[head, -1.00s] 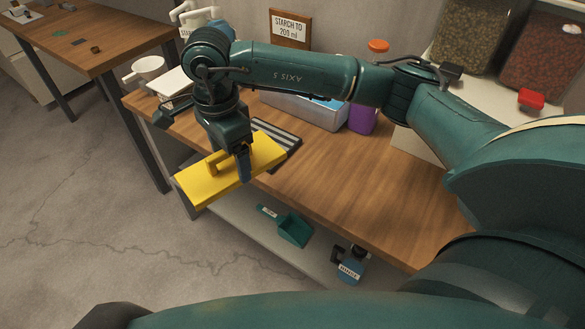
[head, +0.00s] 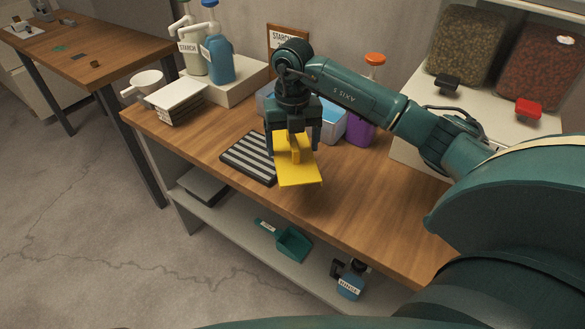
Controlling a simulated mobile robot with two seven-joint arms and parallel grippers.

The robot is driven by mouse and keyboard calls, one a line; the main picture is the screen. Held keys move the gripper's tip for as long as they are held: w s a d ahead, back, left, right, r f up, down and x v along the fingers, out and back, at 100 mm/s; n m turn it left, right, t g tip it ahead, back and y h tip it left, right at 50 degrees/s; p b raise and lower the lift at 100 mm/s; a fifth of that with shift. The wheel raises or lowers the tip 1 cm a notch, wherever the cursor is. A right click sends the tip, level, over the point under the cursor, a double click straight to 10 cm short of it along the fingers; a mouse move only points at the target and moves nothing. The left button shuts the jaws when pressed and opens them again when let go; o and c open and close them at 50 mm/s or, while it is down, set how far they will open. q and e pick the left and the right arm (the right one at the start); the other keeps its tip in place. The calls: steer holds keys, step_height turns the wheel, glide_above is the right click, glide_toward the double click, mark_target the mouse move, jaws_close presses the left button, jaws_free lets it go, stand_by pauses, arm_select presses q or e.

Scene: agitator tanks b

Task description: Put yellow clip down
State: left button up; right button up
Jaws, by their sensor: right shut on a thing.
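The yellow clip (head: 299,175) is a flat yellow plate with a raised handle, in the middle of the head view. My right gripper (head: 294,143) points down and is shut on its handle. The clip covers the right end of a dark and light striped mat (head: 247,158) and part of the wooden bench top (head: 350,195). I cannot tell whether the clip touches the bench or hangs just above it. My left gripper is not in view.
Left of the mat are white stacked trays (head: 176,97) and a white mug (head: 149,82). Behind stand a starch bottle (head: 193,52), a blue bottle (head: 219,60) and a purple bottle with orange cap (head: 361,130). The lower shelf holds a green scoop (head: 293,243) and a rinse bottle (head: 350,282).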

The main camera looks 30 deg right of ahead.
steer(key=shift+f, duration=3.15)
steer(key=shift+f, duration=0.1)
steer(key=shift+f, duration=0.25)
steer(key=o, duration=0.9)
steer(key=shift+o, duration=0.2)
steer(key=shift+r, duration=0.1)
